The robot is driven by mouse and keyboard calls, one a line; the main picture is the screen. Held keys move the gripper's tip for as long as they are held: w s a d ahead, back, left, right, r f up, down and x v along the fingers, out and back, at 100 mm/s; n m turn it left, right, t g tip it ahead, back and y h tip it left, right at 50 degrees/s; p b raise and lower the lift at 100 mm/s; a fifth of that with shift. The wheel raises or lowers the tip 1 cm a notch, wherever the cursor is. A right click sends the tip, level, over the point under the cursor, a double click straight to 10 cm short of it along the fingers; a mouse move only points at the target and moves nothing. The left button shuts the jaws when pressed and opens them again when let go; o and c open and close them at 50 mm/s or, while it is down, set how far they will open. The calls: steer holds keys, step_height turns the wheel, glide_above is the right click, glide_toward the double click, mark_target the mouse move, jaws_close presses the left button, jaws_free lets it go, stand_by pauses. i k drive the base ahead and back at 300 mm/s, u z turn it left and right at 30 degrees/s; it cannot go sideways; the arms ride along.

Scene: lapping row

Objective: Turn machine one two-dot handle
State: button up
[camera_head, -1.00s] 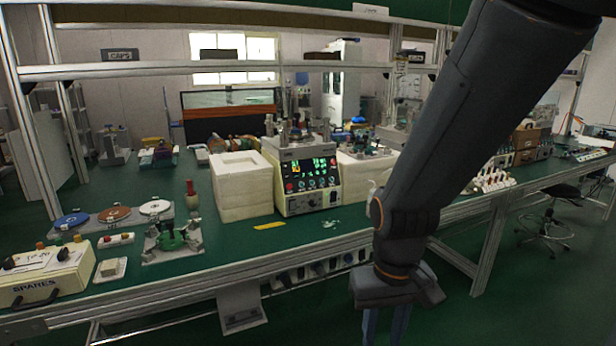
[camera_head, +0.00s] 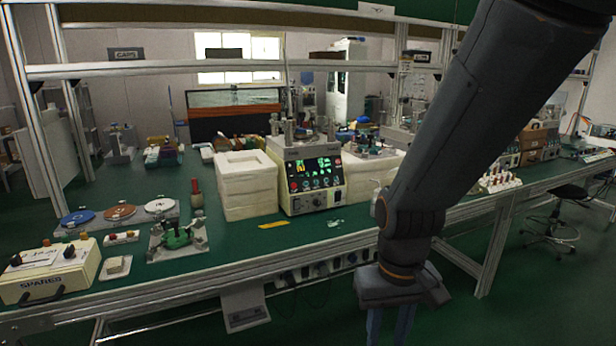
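A lapping machine (camera_head: 312,174) with a lit green display, a red button and a row of knobs stands on the green bench in the middle of the head view. Whether this is machine one cannot be told, and no two-dot mark on a handle can be made out at this size. My gripper (camera_head: 390,328) points down at the bottom edge, in front of the bench and right of and below the machine in the picture. Its two blue fingers show a gap between them; the fingertips are cut off by the frame. It touches nothing visible.
Cream blocks (camera_head: 248,187) flank the machine. A yellow strip (camera_head: 272,225) lies before it. At left are coloured discs (camera_head: 119,213), a green fixture (camera_head: 178,238) and a SPARES box (camera_head: 50,274). My arm hides part of the bench's right side. A stool (camera_head: 556,210) stands at right.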

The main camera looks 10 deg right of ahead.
mark_target(331, 124)
steer(key=z, duration=0.35)
steer(key=i, duration=0.95)
steer(key=u, duration=0.3)
